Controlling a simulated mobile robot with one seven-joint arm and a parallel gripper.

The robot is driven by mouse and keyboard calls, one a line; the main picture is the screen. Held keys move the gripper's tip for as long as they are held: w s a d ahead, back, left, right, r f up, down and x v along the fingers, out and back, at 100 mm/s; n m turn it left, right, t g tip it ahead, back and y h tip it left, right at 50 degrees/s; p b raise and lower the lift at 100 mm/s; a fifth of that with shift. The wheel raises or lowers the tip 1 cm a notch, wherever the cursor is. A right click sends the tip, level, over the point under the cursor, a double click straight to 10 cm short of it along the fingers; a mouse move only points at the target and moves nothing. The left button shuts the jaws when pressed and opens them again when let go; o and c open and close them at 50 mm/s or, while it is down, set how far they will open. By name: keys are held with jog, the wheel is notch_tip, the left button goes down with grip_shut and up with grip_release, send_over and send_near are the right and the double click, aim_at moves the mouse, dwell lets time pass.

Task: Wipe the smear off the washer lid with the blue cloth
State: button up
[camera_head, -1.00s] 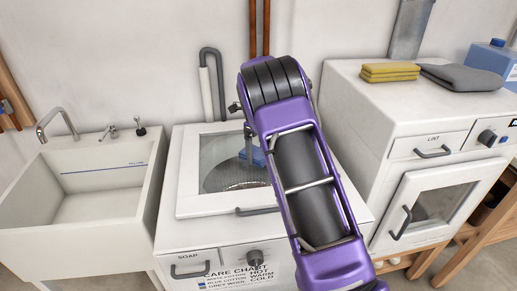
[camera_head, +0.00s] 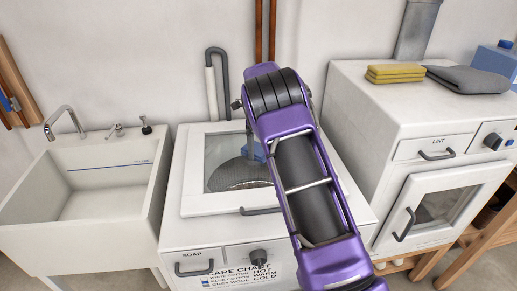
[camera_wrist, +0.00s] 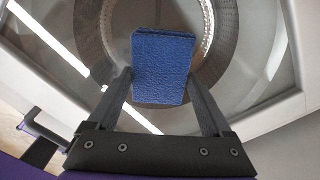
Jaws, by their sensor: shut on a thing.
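My gripper (camera_wrist: 160,82) is shut on the blue cloth (camera_wrist: 162,62), a folded block with a rough weave. I cannot tell whether the cloth touches the glass. In the head view the lid (camera_head: 194,201) is shut on the white washer, and a bit of the blue cloth (camera_head: 259,152) shows beside my purple arm, which hides the lid's right part. I cannot make out the smear; pale streaks in the wrist view look like reflections.
A white sink (camera_head: 25,226) with a tap stands left of the washer. A taller dryer (camera_head: 365,115) stands close on the right, with yellow cloths (camera_head: 394,74) and a grey cloth (camera_head: 470,79) on top. A lid handle (camera_head: 262,210) sticks out in front.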

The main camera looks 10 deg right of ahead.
jog(key=shift+w, duration=0.3)
jog(key=shift+s+b, duration=0.45)
jog(key=shift+s, duration=0.6)
jog(key=shift+s+d+f+b, duration=0.15)
jog(key=shift+s+b, duration=0.2)
jog(key=shift+s, duration=0.4)
jog(key=shift+w+p, duration=0.5)
jog(key=shift+p, duration=0.1)
jog(key=shift+w+r, duration=0.2)
jog(key=shift+w, duration=1.1)
